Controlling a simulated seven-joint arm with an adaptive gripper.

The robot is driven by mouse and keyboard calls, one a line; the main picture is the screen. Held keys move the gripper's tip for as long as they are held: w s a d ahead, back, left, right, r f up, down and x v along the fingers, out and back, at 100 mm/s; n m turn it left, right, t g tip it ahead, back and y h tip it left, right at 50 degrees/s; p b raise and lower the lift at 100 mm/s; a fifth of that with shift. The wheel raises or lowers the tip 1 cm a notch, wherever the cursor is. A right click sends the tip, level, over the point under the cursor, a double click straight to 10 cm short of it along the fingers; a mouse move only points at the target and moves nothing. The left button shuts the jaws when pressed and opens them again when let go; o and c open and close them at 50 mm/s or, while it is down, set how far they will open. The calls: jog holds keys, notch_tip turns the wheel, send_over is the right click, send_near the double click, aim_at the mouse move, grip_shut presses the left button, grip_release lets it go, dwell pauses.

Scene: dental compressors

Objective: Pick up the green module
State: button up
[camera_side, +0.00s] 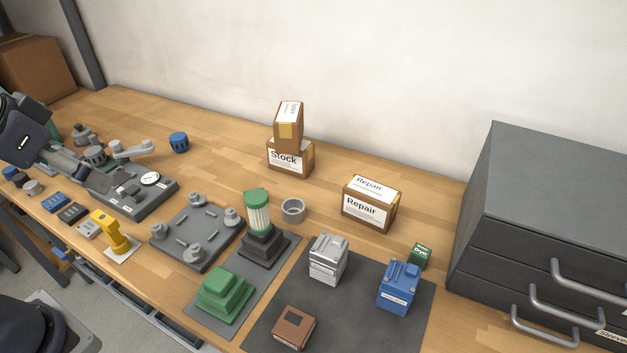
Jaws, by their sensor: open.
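A green stepped block (224,293) sits on the front part of a grey mat. Two other green items are in view: a small dark green box (420,255) at the right behind the blue unit, and a clear ribbed cylinder with a green cap (257,212) on a dark stepped base. I cannot tell from the picture alone which one is called the module. My gripper (100,176) is at the far left, above or beside the gauge plate, well apart from these three. It is open and its fingertips are hard to make out against the plate.
A grey fixture plate (197,236) with posts and a yellow tool (110,233) stand left of the green block. The dark mat (350,325) holds silver (328,258), blue (398,287) and brown (294,327) units. Boxes (370,204) stand behind; a drawer cabinet (550,220) is right.

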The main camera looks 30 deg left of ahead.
jog(key=shift+c, duration=0.8)
jog(key=c, duration=0.5)
